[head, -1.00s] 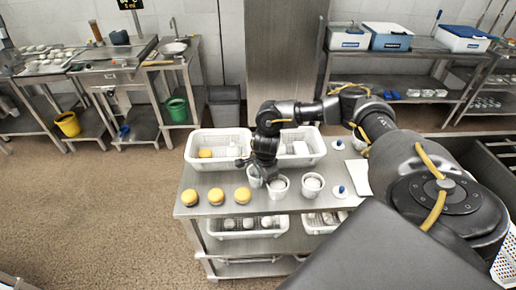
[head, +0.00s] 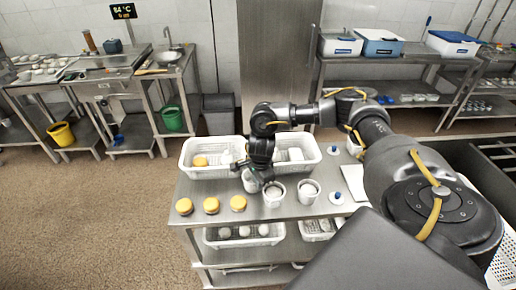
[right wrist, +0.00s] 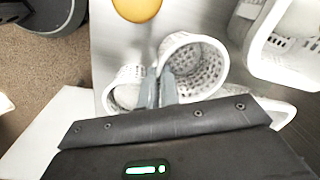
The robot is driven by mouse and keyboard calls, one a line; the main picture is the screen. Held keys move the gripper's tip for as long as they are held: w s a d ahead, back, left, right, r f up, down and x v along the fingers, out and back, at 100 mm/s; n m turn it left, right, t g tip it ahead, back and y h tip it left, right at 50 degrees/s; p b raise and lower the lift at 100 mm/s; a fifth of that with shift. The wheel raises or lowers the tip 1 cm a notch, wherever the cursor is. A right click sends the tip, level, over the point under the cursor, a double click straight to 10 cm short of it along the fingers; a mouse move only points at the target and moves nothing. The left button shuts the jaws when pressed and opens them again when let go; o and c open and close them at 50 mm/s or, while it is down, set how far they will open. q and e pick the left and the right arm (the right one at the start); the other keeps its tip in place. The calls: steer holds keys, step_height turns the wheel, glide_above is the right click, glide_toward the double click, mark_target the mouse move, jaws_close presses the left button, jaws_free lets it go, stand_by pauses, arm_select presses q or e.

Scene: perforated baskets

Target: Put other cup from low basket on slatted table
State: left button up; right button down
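My right gripper (head: 264,181) points down at the perforated white cups on the steel table (head: 215,186). In the right wrist view its fingers (right wrist: 160,88) are close together, between a larger perforated cup (right wrist: 208,52) and a smaller one (right wrist: 124,92). I cannot tell whether they grip a rim. In the head view the cups are a left cup (head: 248,184), a middle cup (head: 274,197) and a right cup (head: 308,194). A low basket (head: 212,240) on the shelf below holds several pale rounded things, partly hidden by the tabletop. My left gripper is not in view.
Two white baskets (head: 188,172) stand along the back of the tabletop. Three yellow-topped round things (head: 211,205) sit at its front left. A small blue-knobbed item (head: 336,197) stands right of the cups. Another low basket (head: 314,236) is partly hidden. Floor left of the table is clear.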

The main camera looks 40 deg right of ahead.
steer(key=s+r, duration=0.1)
steer(key=r, duration=0.1)
steer(key=s+r, duration=0.2)
steer(key=r, duration=0.1)
steer(key=s+a+r, duration=0.1)
steer(key=r, duration=0.1)
steer(key=shift+s+r, duration=0.15)
steer(key=shift+s, duration=0.2)
steer(key=s+a+r, duration=0.1)
steer(key=s+r, duration=0.2)
steer(key=s, duration=0.6)
steer(key=shift+a+r, duration=0.25)
